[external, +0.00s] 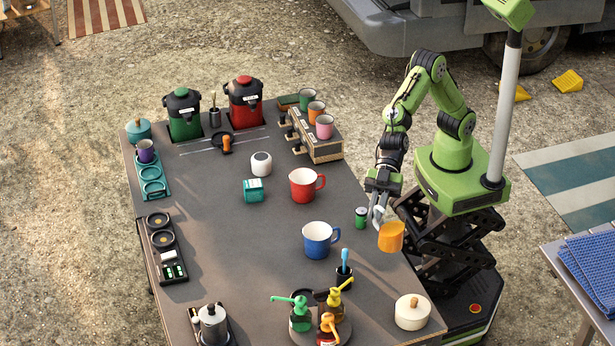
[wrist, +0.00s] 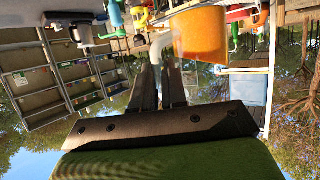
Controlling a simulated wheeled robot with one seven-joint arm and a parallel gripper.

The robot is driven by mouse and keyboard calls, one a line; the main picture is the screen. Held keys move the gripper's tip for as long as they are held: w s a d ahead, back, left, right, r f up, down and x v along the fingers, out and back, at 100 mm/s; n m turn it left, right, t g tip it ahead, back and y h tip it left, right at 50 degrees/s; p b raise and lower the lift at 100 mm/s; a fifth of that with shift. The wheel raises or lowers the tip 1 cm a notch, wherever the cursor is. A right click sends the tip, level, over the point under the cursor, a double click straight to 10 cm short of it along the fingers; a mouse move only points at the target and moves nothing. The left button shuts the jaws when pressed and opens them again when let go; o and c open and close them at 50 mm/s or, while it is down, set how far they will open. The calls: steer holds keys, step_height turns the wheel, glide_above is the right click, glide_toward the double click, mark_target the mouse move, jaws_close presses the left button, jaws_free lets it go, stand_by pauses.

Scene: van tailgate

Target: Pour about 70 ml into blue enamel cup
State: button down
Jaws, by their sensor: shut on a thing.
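The blue enamel cup (external: 320,240) stands upright on the table, its pale inside open to the top. My gripper (external: 379,212) is at the table's right edge, to the right of the blue cup and apart from it. In the wrist view the orange jug (wrist: 202,36) is just beyond the fingers (wrist: 172,65). I cannot tell how much liquid is in it, and no stream shows.
A green can (external: 361,217) stands between the blue cup and my gripper. A red cup (external: 305,185) stands behind the blue cup. A black holder with a blue-handled tool (external: 344,272), pump bottles (external: 300,315) and a cream lidded pot (external: 412,311) stand in front.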

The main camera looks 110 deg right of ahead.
steer(key=w+d+p, duration=0.3)
steer(key=w+d, duration=1.1)
steer(key=w+d+p, duration=0.1)
steer(key=w+d, duration=0.1)
steer(key=d, duration=0.7)
steer(key=w+d+p, duration=0.1)
steer(key=w+d, duration=0.1)
steer(key=d, duration=0.7)
step_height(320, 180, down, 7)
steer(key=shift+f, duration=0.2)
steer(key=shift+s+f, duration=0.1)
steer(key=s+a+r+n+t+h+p, duration=0.1)
steer(key=s+a+n+h+p, duration=0.1)
steer(key=a+n+h, duration=0.2)
steer(key=shift+s+a+r+n+h, duration=0.4)
steer(key=shift+a+h, duration=0.9)
steer(key=shift+a, duration=0.3)
